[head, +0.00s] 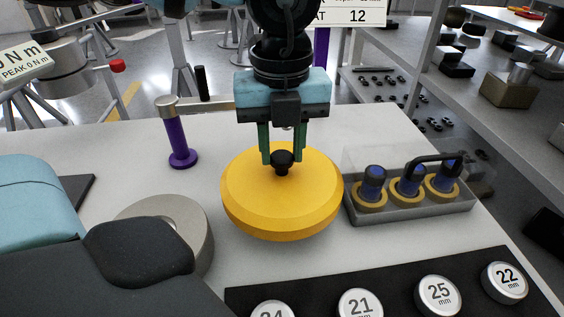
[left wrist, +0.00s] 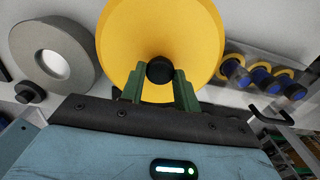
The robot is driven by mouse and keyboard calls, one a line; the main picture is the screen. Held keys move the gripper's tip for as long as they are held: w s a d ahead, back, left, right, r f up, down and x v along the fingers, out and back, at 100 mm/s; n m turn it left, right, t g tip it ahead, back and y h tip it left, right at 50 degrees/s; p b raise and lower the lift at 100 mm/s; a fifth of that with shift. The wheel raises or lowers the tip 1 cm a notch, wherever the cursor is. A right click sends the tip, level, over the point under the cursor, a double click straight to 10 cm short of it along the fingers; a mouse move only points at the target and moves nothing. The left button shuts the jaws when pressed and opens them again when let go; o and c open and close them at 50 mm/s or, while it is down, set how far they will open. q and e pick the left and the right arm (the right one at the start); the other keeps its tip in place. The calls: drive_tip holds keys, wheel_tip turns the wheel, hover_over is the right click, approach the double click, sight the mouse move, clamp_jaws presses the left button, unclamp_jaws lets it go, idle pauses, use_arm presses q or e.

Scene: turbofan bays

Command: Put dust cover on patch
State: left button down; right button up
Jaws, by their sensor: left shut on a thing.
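The dust cover (head: 283,210) is a wide yellow disc with a black knob (head: 282,161) at its centre. My left gripper (head: 282,158) points down with its green fingers shut on the knob. The cover also fills the upper middle of the left wrist view (left wrist: 190,30), with the knob (left wrist: 160,71) between the fingertips. The cover looks held over the white table, but its gap to the tabletop is hard to judge. I cannot make out a patch for certain; the area under the cover is hidden.
A thick grey ring (head: 200,235) lies left of the cover. A purple post (head: 181,135) stands behind left. Close on the right is a tray (head: 410,212) of blue-and-yellow plugs. A black mat (head: 400,279) with numbered round pieces lies in front.

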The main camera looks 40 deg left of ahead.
sight(281, 157)
use_arm(q)
drive_tip(key=shift+f, duration=2.3)
drive_tip(key=shift+f+b, duration=0.15)
drive_tip(key=shift+b, duration=0.2)
drive_tip(key=c, duration=1)
unclamp_jaws()
drive_tip(key=shift+c, duration=0.2)
drive_tip(key=shift+r+p, duration=0.3)
drive_tip(key=shift+p, duration=0.05)
wheel_tip(281, 157, up, 12)
drive_tip(key=shift+f+p, duration=0.1)
drive_tip(key=shift+p, duration=0.2)
